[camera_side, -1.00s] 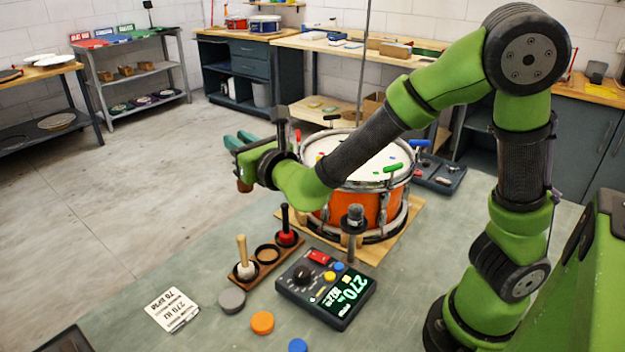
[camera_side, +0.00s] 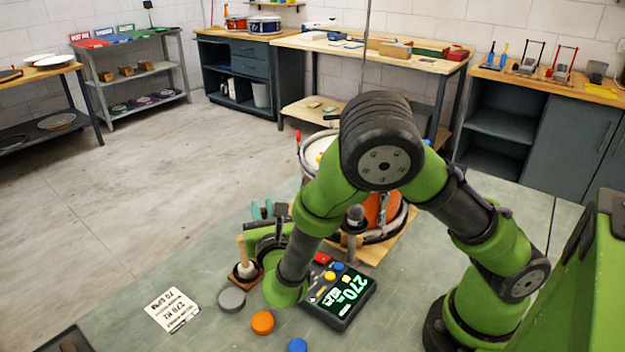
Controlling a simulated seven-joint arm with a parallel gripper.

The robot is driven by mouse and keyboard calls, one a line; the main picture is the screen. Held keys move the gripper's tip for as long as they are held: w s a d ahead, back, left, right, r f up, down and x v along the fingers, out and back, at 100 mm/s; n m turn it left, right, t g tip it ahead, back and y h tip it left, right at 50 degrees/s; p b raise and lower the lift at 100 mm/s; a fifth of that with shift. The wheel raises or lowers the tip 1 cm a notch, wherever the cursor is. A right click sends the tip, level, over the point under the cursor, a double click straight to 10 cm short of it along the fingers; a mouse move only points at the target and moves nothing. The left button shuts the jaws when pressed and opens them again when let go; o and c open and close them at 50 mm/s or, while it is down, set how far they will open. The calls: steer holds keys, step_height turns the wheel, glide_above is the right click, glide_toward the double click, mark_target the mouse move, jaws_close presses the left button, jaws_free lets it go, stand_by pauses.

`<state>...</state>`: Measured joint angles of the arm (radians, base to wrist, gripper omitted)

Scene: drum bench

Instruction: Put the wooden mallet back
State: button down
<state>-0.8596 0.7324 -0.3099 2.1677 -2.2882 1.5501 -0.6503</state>
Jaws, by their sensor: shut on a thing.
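My gripper (camera_side: 262,209) is low over the mallet rack (camera_side: 252,283), with its teal fingers partly showing behind my wrist. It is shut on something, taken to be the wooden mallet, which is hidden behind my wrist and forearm. In the rack's near left place stands a mallet with a pale wooden handle and white head (camera_side: 244,266). The rack's middle and far places are covered by my arm, so I cannot tell whether the held mallet touches the rack.
A dark control box (camera_side: 340,312) reading 270 stands right of the rack. Grey (camera_side: 231,299), orange (camera_side: 262,322) and blue (camera_side: 297,345) discs and a printed card (camera_side: 172,309) lie in front. The orange drum (camera_side: 385,212) is behind, largely hidden by my arm.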

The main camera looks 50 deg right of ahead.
steer(key=shift+f, duration=1.2)
steer(key=shift+f, duration=0.1)
steer(key=c, duration=1)
jaws_free()
steer(key=shift+c, duration=0.2)
steer(key=v, duration=1.2)
